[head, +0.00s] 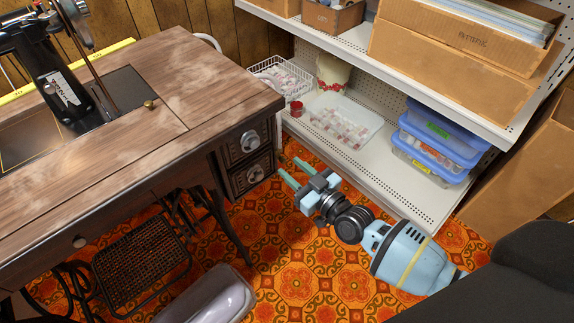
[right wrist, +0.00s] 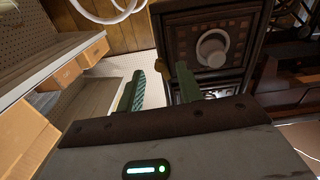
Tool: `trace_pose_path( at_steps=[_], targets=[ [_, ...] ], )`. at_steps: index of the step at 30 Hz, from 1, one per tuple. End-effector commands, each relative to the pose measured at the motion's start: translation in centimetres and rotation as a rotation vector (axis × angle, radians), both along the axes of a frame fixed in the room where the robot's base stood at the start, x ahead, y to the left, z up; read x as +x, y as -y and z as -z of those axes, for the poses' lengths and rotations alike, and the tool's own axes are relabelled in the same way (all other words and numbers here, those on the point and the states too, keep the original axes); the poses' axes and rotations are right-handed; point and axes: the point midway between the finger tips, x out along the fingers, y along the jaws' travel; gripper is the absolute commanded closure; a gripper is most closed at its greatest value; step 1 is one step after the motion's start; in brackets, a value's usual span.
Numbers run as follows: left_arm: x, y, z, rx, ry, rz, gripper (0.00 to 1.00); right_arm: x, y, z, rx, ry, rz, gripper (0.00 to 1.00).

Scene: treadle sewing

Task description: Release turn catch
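My right gripper (head: 290,167) is open and empty, its two pale teal fingers apart, pointing toward the right-hand drawer stack (head: 252,175) of the wooden sewing table. In the right wrist view the fingers stand just in front of the dark drawer front with its round knob (right wrist: 212,48). A small brass-coloured piece (right wrist: 186,80) shows by the right finger, at the drawer stack's edge; it may be the turn catch, and the finger partly hides it. I cannot tell whether they touch. A small brass knob (head: 150,104) sits on the table top. My left gripper is not in view.
The black sewing machine (head: 55,85) stands on the table (head: 190,70). A white shelf unit (head: 385,178) with a wire basket (head: 283,78), a tray (head: 340,122) and blue-lidded boxes (head: 435,140) lies beyond my right arm. Patterned carpet (head: 300,265) is open below.

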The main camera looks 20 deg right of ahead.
Motion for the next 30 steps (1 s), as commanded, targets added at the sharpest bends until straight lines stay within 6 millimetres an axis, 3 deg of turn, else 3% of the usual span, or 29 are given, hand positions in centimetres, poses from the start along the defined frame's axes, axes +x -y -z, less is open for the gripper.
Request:
trace_pose_path(
  at_steps=[7,17,25,30],
  targets=[
    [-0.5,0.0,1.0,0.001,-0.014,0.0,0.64,2.3,-0.8,0.1,0.0,-0.001,0.0,0.64],
    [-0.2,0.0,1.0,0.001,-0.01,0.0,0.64,2.6,-0.9,0.0,0.0,-0.001,0.0,0.64],
    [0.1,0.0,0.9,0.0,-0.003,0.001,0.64,2.6,-0.9,0.0,0.0,0.0,0.0,0.99],
    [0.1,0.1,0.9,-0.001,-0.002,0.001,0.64,2.6,-0.9,0.0,0.008,-0.004,0.0,1.0]
  ],
)
